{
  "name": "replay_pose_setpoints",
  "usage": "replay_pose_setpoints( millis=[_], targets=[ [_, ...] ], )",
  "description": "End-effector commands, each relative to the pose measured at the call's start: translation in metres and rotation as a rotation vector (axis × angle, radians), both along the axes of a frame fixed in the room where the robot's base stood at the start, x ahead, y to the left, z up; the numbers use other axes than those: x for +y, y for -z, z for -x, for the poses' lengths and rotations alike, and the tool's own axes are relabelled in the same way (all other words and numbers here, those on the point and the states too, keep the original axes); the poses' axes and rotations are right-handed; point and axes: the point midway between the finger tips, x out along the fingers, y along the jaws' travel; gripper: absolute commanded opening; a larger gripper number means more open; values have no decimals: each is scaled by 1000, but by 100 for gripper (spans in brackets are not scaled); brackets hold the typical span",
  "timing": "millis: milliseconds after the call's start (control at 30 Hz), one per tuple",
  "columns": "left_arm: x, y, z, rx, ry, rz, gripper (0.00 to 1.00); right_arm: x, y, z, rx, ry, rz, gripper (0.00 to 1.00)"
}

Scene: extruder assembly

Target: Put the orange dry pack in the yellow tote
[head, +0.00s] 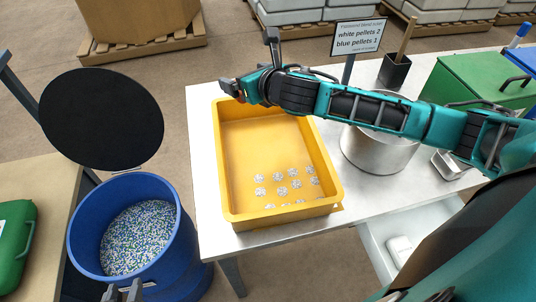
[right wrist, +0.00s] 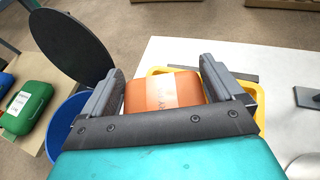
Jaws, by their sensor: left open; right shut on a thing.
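The orange dry pack (right wrist: 163,92) shows in the right wrist view, with a pale printed label. It is between the two fingers of my right gripper (right wrist: 160,68), which is shut on it. The yellow tote (head: 228,160) stands on the table in the head view. Its yellow rim (right wrist: 258,98) shows behind the right gripper in the right wrist view. In the head view my right arm crosses the tote's far edge; the pack cannot be made out clearly there. My left gripper (head: 123,292) is open at the bottom left edge, by the blue barrel, partly cut off.
Several whitish round clusters (head: 280,189) lie in the tote's near end. A blue barrel (head: 183,245) of mixed pellets stands left of the table, beside a black round lid (head: 100,118). A steel pot (head: 365,150), sign (head: 358,37) and green bin (head: 468,75) are to the right.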

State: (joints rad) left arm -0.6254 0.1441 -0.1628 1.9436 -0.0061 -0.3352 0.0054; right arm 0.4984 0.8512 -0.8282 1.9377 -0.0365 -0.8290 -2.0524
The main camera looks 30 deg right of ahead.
Motion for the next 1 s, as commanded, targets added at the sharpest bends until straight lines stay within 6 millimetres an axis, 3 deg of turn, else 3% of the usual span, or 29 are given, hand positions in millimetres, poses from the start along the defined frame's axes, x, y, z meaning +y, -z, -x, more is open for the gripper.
replay_pose_setpoints(
  millis=[67, 167, 633, 1000],
  targets=[
    [0, -1, 2, 5, 0, 0, 43, -3, 1, -4, 1, 3, -1, 62],
    [0, 1, 3, 8, 0, 0, 43, -4, 19, -5, 5, 3, -5, 62],
    [0, 2, 3, 10, -1, 0, 43, -2, 139, -4, 5, 4, -6, 62],
    [0, 1, -2, -1, -1, 0, 43, -3, 172, -4, 4, 2, -5, 62]
  ],
)
